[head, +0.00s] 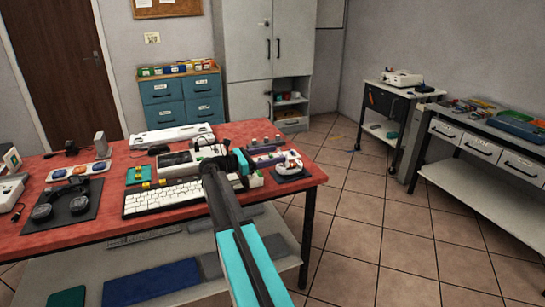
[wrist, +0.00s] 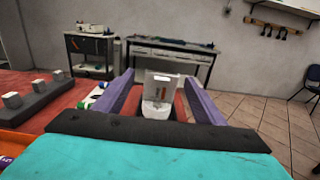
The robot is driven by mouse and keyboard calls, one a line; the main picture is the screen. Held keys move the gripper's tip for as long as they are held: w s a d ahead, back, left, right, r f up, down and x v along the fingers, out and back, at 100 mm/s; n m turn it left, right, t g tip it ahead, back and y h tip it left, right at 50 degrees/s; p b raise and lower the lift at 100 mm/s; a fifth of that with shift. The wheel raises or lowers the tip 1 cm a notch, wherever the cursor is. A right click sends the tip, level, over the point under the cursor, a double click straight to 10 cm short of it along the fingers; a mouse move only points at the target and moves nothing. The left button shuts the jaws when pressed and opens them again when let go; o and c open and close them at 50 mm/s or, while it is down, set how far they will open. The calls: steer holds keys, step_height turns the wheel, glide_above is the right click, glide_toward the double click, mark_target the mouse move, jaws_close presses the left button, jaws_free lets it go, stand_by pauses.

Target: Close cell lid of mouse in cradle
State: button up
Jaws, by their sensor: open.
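A white mouse (head: 291,165) sits in a dark cradle (head: 293,175) near the right end of the red table. In the wrist view the mouse (wrist: 157,108) appears ahead, with a pale upright flap, seemingly its raised cell lid (wrist: 161,82), bearing small dark and orange marks. My gripper (wrist: 160,84) is open, its two purple fingers to the left and right of the mouse in the picture. I see nothing held between them. Whether a finger touches the mouse or lid cannot be told. The teal gripper body hides the near part of the cradle.
A white keyboard (head: 163,197) and several devices crowd the red table (head: 95,222) left of the cradle. Headphones (head: 62,204) lie on a dark mat at left. A grey block with pegs (wrist: 40,100) stands left in the wrist view. Tiled floor (head: 350,215) lies clear to the right.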

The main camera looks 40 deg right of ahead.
steer(key=shift+s+d, duration=0.1)
steer(key=shift+d, duration=0.2)
steer(key=shift+c, duration=0.3)
